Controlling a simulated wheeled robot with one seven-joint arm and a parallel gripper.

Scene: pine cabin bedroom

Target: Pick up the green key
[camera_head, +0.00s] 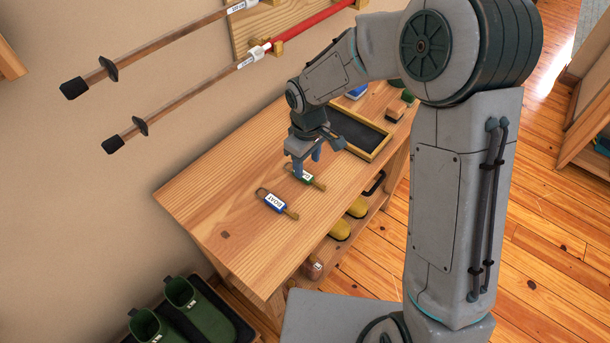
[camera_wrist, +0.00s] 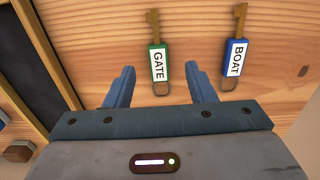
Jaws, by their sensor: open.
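The green key has a green tag marked GATE and lies flat on the wooden bench top; it shows in the wrist view (camera_wrist: 158,62) and, partly covered by my gripper, in the head view (camera_head: 308,178). My gripper (camera_head: 307,165) is open just over it. In the wrist view my gripper's blue fingers (camera_wrist: 160,85) stand apart, with the lower part of the green tag and its ring between them. The fingers touch nothing that I can see. A blue key (camera_head: 275,202) with a tag marked BOAT lies beside it, and it is to the right in the wrist view (camera_wrist: 235,57).
A dark tray with a wooden rim (camera_head: 388,148) sits farther along the bench top (camera_head: 215,195). Yellow shoes (camera_head: 341,230) are on the shelf below. Ski poles (camera_head: 190,95) hang on the wall. Green boots (camera_head: 185,297) stand at lower left. The near bench end is clear.

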